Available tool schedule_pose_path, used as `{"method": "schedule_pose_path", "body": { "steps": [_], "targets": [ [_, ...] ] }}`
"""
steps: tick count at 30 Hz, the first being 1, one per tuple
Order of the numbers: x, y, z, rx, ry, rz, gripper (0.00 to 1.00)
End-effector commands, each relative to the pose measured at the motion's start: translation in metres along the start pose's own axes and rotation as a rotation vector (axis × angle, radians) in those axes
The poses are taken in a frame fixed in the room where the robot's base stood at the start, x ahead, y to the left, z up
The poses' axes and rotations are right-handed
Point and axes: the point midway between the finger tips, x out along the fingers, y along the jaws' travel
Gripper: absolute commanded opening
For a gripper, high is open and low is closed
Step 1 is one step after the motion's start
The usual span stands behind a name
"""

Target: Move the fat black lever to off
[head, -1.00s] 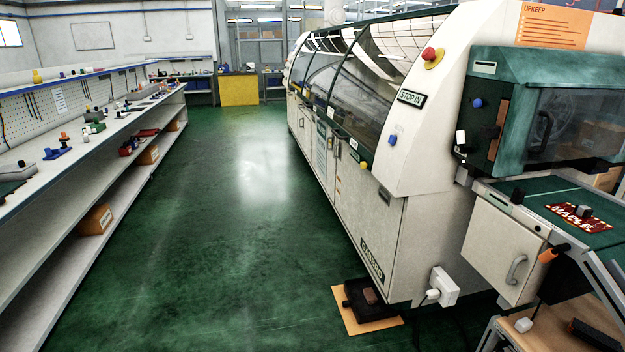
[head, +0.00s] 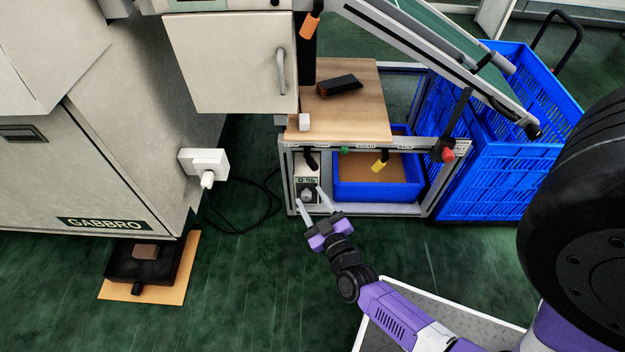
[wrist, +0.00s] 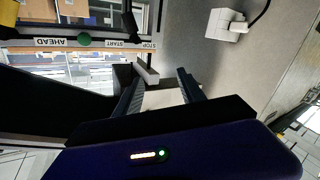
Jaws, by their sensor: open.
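A short, thick black lever (head: 311,160) hangs under the labelled rail at the left end of the wooden-topped stand, above a small pale box (head: 307,185) with a grey knob on its front. Which way the lever is set cannot be read. My gripper (head: 313,200) is open, its two fingers spread just in front of the pale box, below the lever. A dark shape (wrist: 130,22) beside the rail in the wrist view looks like the lever. A grey piece (wrist: 147,72) shows near the fingers (wrist: 158,92); I see nothing held.
The rail also carries a green button (head: 344,150) and a yellow lever (head: 380,162). A red knob (head: 447,155) is at the right post. A blue bin (head: 345,191) sits under the rail, blue crates (head: 490,185) at right.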

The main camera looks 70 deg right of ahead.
Motion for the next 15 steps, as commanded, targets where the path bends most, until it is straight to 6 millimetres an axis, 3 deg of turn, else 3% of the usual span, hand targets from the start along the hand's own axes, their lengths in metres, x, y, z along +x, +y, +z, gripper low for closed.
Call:
{"method": "schedule_pose_path", "body": {
  "steps": [1, 6, 15],
  "targets": [
    [0.023, 0.002, 0.031, -0.013, -0.009, 0.056, 0.47],
    [0.068, 0.021, 0.072, -0.058, -0.048, 0.178, 0.47],
    [0.099, 0.036, 0.087, -0.079, -0.068, 0.232, 0.47]
  ]
}}
